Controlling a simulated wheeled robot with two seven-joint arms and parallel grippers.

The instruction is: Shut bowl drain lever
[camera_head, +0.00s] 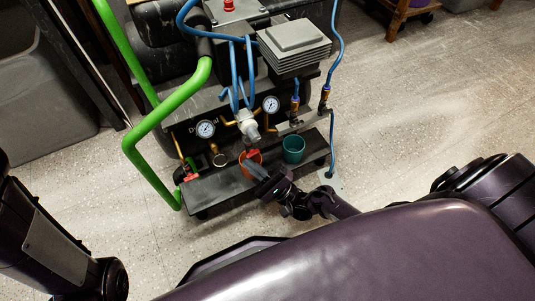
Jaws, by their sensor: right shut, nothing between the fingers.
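A small red lever (251,154) shows at the rim of an orange bowl (248,159) on the black shelf of a compressor. Another red handle (187,177) sits on brass fittings at the shelf's left end. I cannot tell for certain which is the bowl drain lever. My right gripper (252,166) is shut and empty, with its fingertips over the orange bowl, just below the red lever. The gripper hides part of the bowl, and I cannot tell whether it touches the lever. My left gripper is out of view; only part of that arm shows at lower left.
A teal cup (293,149) stands right of the orange bowl. Two gauges (205,128) and a pale regulator (248,126) sit above the shelf. A green tube frame (152,130) bounds the left side, and blue hoses (333,60) hang at right. The floor (420,120) at right is clear.

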